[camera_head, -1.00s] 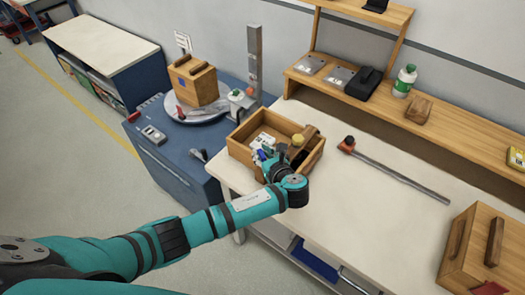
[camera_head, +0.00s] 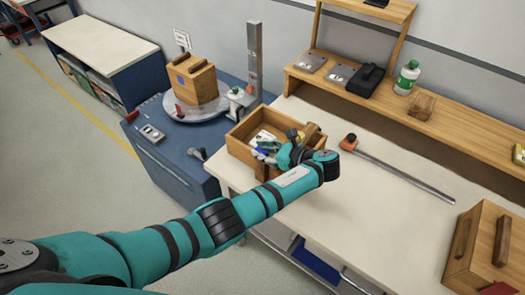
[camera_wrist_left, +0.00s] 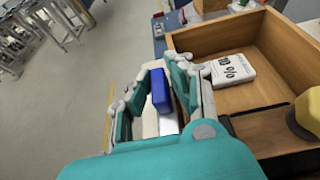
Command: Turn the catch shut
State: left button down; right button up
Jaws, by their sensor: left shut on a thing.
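My left gripper (camera_head: 272,155) is at the front edge of an open wooden tray on the bench. In the left wrist view its fingers (camera_wrist_left: 155,98) are closed around a small blue and white block (camera_wrist_left: 160,92). A wooden box (camera_head: 194,82) with a handle on top stands on a round grey turntable (camera_head: 205,114) on the blue cabinet. A small red lever (camera_head: 178,110) shows at the box's foot, and a dark lever (camera_head: 197,153) sits at the cabinet's edge. I cannot tell which part is the catch. My right gripper is not in view.
The wooden tray (camera_wrist_left: 187,41) holds a white printed box (camera_wrist_left: 231,70) and a yellow-topped item (camera_wrist_left: 305,114). A grey bar with an orange end (camera_head: 400,177) lies on the bench (camera_head: 375,215). A second wooden box (camera_head: 480,250) stands at right.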

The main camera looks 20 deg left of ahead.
pick_arm(q)
jog(key=shift+s+a+f, duration=0.1)
jog(key=shift+s+f, duration=0.05)
jog(key=c, duration=1.3)
grip_release()
jog(key=shift+d+r, duration=0.25)
jog(key=shift+d, duration=0.05)
jog(key=v, duration=0.7)
jog(key=shift+s, duration=0.1)
jog(key=shift+a, duration=0.1)
jog(key=shift+f, duration=0.1)
